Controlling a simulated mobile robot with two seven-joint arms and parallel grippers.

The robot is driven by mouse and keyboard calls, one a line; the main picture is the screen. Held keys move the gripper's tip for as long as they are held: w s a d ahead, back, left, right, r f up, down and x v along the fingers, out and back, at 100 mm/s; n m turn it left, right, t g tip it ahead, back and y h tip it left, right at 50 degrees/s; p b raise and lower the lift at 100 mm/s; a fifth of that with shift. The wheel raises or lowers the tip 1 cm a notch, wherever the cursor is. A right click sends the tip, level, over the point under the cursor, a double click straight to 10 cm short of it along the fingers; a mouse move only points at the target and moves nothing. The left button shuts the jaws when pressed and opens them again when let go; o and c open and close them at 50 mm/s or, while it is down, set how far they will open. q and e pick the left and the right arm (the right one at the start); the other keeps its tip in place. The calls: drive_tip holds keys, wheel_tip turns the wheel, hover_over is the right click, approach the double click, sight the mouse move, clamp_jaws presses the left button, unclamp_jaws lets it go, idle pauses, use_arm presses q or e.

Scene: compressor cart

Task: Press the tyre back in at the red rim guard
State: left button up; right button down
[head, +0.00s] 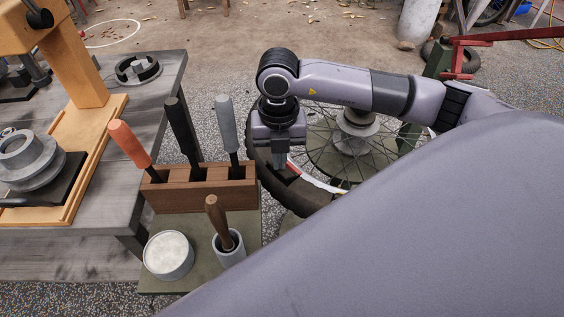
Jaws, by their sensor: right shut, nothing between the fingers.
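A spoked wheel with a pale rim (322,184) lies flat around a hub on a stand. Its black tyre (305,196) shows along the near left side. A small red piece, the red rim guard (293,168), shows at the rim just right of my fingertips. My right gripper (280,165) is shut and empty, pointing down at the left part of the wheel beside the red piece. I cannot tell whether the fingertips touch the tyre. My left gripper is not in view.
A wooden block (203,189) with several upright handled tools stands left of the wheel. A white-filled tub (168,255) and a cup with a wooden-handled tool (229,247) stand in front of it. A grey workbench (155,97) is at the left.

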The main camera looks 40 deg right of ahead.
drive_tip(key=shift+a+f+b, duration=0.35)
drive_tip(key=shift+a+f, duration=0.05)
drive_tip(key=shift+f, duration=0.1)
idle(0.6)
drive_tip(key=shift+a+f+b, duration=0.15)
drive_tip(key=shift+f+b, duration=0.15)
drive_tip(key=shift+f, duration=0.05)
idle(0.6)
drive_tip(key=shift+a+f+b, duration=0.2)
drive_tip(key=shift+f+b, duration=0.2)
drive_tip(key=shift+f, duration=0.15)
idle(0.6)
drive_tip(key=shift+r, duration=0.15)
wheel_tip(320, 180, up, 8)
drive_tip(key=p, duration=0.6)
idle(0.3)
